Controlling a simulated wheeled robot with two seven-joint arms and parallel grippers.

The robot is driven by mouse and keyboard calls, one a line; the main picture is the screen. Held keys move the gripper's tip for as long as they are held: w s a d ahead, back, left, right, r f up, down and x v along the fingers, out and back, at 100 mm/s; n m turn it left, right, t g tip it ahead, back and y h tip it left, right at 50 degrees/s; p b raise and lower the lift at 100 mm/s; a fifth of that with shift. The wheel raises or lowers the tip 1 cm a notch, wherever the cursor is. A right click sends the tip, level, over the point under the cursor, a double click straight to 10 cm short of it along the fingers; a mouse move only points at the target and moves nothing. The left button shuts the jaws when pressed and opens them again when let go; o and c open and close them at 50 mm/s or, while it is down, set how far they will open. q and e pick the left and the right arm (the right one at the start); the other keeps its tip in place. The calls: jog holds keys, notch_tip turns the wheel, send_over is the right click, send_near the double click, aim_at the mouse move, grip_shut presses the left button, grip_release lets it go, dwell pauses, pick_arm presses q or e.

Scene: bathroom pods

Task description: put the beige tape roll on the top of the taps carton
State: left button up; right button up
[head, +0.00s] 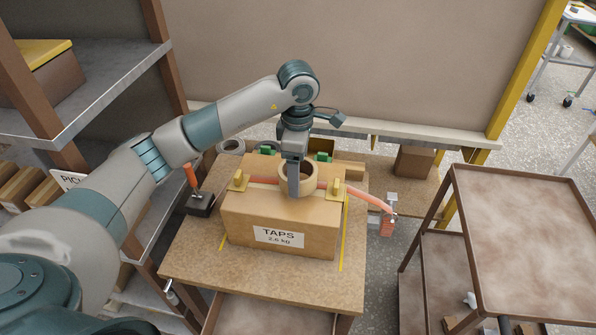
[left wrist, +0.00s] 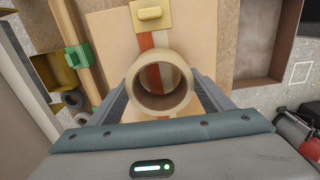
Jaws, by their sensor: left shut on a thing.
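The taps carton (head: 280,222) is a brown box labelled "TAPS 2.6 kg" on a wooden-topped bench. My left gripper (head: 295,188) points down over the carton's top, shut on the beige tape roll (head: 312,186). In the left wrist view the roll (left wrist: 160,108) sits between the two fingers with its hole facing the camera, and the carton top (left wrist: 108,35) shows behind it. I cannot tell whether the roll touches the carton. My right gripper is not in view.
The bench (head: 195,255) has bare room at its front left. A dark block with an orange handle (head: 199,203) stands left of the carton. Green clamps (head: 323,157) and a grey roll (head: 231,146) lie behind it. A brown trolley (head: 530,240) stands right, shelving (head: 95,85) left.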

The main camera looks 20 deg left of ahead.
pick_arm(q)
jog(key=shift+f, duration=0.65)
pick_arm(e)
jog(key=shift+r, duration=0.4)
pick_arm(q)
jog(key=shift+f, duration=0.15)
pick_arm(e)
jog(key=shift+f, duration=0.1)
pick_arm(q)
jog(key=o, duration=1.1)
jog(key=shift+r, duration=0.2)
jog(key=shift+r, duration=0.4)
notch_tip(320, 180, up, 11)
jog(key=b, duration=0.3)
jog(key=shift+b, duration=0.3)
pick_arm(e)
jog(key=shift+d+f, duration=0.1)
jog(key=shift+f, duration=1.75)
